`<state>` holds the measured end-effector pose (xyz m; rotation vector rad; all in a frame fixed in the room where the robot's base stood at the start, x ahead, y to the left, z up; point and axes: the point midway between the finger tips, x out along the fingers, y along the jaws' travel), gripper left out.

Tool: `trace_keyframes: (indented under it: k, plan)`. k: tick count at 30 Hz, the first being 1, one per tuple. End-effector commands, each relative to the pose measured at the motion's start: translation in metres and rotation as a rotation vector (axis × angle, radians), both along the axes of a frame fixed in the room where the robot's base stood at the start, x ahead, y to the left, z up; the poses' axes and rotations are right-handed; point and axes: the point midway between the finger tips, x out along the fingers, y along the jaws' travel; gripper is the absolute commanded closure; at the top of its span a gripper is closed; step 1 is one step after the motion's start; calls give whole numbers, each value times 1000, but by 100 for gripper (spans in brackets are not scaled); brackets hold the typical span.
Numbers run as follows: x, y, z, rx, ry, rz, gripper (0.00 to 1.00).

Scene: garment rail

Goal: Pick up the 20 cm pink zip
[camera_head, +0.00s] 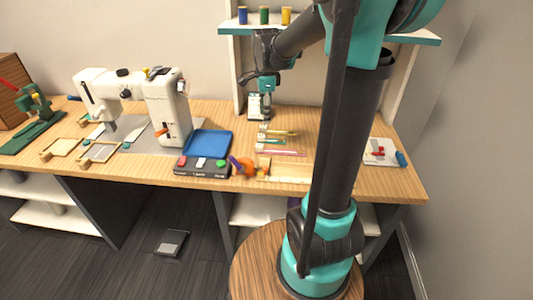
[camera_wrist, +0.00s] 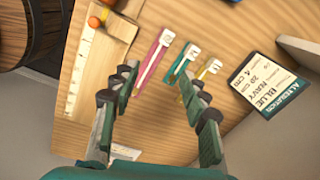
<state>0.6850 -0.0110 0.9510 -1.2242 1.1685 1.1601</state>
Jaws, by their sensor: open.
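The pink zip (camera_wrist: 150,64) lies on the wooden table in the wrist view, with a white tag (camera_wrist: 166,37) at its upper end. It also shows as a thin pink strip in the head view (camera_head: 283,153). A teal zip (camera_wrist: 178,69) and a yellow zip (camera_wrist: 204,72) lie beside it, each with a white tag. My gripper (camera_wrist: 157,80) is open and empty, above the table, with the pink and teal zips between its fingers in the picture. In the head view my gripper (camera_head: 264,88) hangs over the back of the table, behind the zips.
An alteration card (camera_wrist: 266,94) reading "BLUE", "NAVY" and "20 cm" stands near the zips. A wooden tray with a ruler (camera_wrist: 82,62) lies to the left. In the head view, a blue tray (camera_head: 208,143), a button box (camera_head: 203,167) and a sewing machine (camera_head: 165,105) are left of the zips.

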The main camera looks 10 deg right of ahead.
Motion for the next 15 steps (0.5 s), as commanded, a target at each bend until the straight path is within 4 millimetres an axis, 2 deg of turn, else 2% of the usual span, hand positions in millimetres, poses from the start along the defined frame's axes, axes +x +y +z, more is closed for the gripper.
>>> trace_keyframes:
  k: [3,8,11,15]
  plan:
    - [20,5,11,4,35,-168,55]
    - [31,8,17,4,56,-286,55]
    - [33,8,11,4,59,-305,55]
    - [32,8,-12,4,59,-305,55]
